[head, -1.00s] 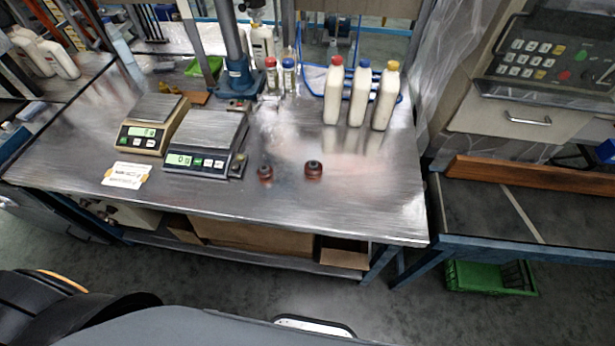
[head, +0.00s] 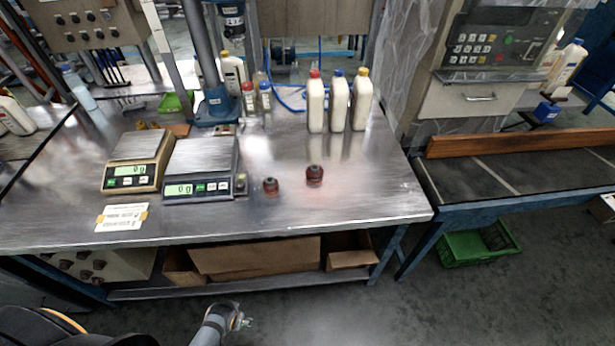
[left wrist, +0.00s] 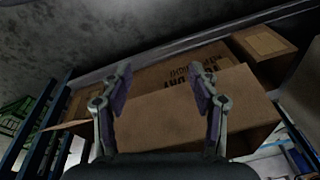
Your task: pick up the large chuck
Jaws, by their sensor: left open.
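Two dark red-brown chucks stand upright on the steel table, a little right of the scales in the head view. The right one (head: 314,175) looks slightly larger and is the large chuck; the smaller chuck (head: 271,186) stands just left of it. My left gripper (left wrist: 160,88) is open and empty in the left wrist view, its two fingers spread in front of cardboard under the table. In the head view, part of an arm end (head: 225,322) shows low in front of the table, well apart from the chucks. My right gripper is out of view.
Two scales (head: 137,160) (head: 200,170) stand left of the chucks. Several white bottles (head: 338,103) stand behind them. Cardboard boxes (head: 258,257) lie on the shelf below. The table's front edge (head: 300,230) lies between the arm end and the chucks. The tabletop right of the chucks is clear.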

